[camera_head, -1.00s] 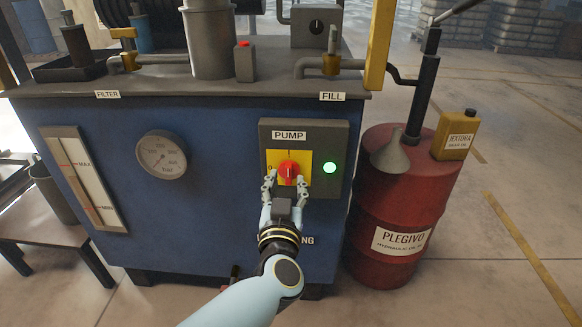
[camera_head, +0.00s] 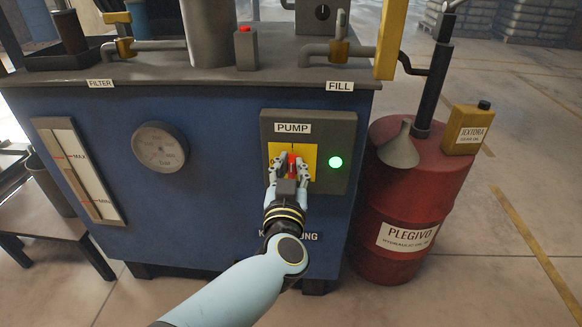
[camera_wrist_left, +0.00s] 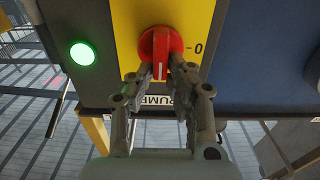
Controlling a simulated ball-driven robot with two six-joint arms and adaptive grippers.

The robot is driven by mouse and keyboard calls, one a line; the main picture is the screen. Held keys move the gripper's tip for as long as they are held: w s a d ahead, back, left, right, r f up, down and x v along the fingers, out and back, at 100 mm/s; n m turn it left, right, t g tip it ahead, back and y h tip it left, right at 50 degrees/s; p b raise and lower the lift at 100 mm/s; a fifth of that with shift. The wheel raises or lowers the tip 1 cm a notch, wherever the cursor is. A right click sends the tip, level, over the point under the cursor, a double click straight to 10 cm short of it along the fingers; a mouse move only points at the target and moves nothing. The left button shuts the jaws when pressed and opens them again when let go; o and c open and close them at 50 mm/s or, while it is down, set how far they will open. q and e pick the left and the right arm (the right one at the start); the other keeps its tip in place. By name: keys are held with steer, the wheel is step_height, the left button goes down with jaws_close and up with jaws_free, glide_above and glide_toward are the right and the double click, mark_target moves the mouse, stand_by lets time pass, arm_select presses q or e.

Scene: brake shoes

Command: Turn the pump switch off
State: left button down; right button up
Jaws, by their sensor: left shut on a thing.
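The pump switch is a red rotary knob (camera_head: 291,161) on a yellow plate (camera_head: 309,160), set in a grey panel (camera_head: 344,130) labelled PUMP. In the left wrist view, the red knob (camera_wrist_left: 158,46) has its white line pointing toward the PUMP label, not toward the 0 at its side. A green lamp (camera_head: 336,162) beside the plate is lit, also in the left wrist view (camera_wrist_left: 82,54). My left gripper (camera_head: 290,170) is shut on the knob, one finger on each side, hiding part of it. My right gripper is not in view.
The panel is on a blue tank (camera_head: 220,190) with a pressure gauge (camera_head: 160,147) and a level gauge (camera_head: 80,170). A red drum (camera_head: 410,210) with a funnel (camera_head: 399,150) and yellow can (camera_head: 466,130) stands right. A low table (camera_head: 50,230) stands left. Floor at right is open.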

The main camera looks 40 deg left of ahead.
arm_select(q)
steer(key=shift+n, duration=0.4)
steer(key=shift+s+a+n+p, duration=0.2)
steer(key=shift+n+p, duration=0.4)
steer(key=shift+n, duration=0.4)
steer(key=n, duration=0.5)
steer(key=f+n+b, duration=0.1)
steer(key=n, duration=0.4)
steer(key=a+f+n+b, duration=0.1)
steer(key=n, duration=0.3)
steer(key=shift+s+a+f+n, duration=0.1)
steer(key=shift+s+n, duration=0.3)
steer(key=shift+n, duration=0.3)
steer(key=c, duration=1.4)
jaws_free()
steer(key=shift+o, duration=0.6)
